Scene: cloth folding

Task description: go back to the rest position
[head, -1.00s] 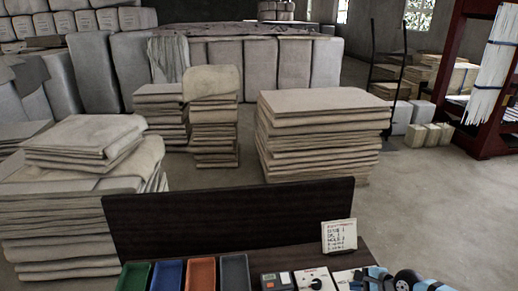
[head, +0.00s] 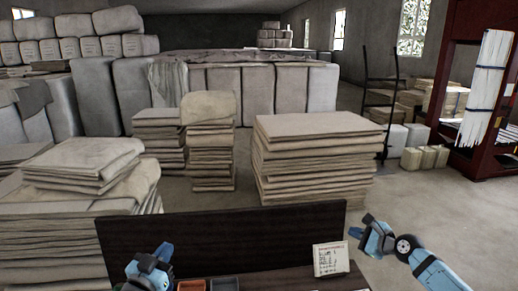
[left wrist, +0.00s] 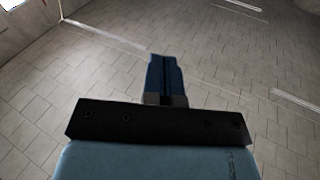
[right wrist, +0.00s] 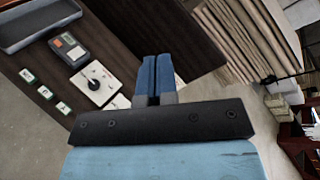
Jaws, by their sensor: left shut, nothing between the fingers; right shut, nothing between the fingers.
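My left gripper (head: 160,251) is at the bottom left of the head view, in front of the dark bench panel. In the left wrist view its fingers (left wrist: 166,78) are together and empty, with only tiled floor behind them. My right gripper (head: 362,225) is in the head view just right of the panel's right end. In the right wrist view its fingers (right wrist: 154,80) are together and empty, above the bench's edge area. No cloth is in either gripper.
The right wrist view shows a dial box (right wrist: 95,84) and a meter (right wrist: 70,50). Cloth stacks (head: 318,165) stand beyond; floor (head: 430,205) on the right is clear.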

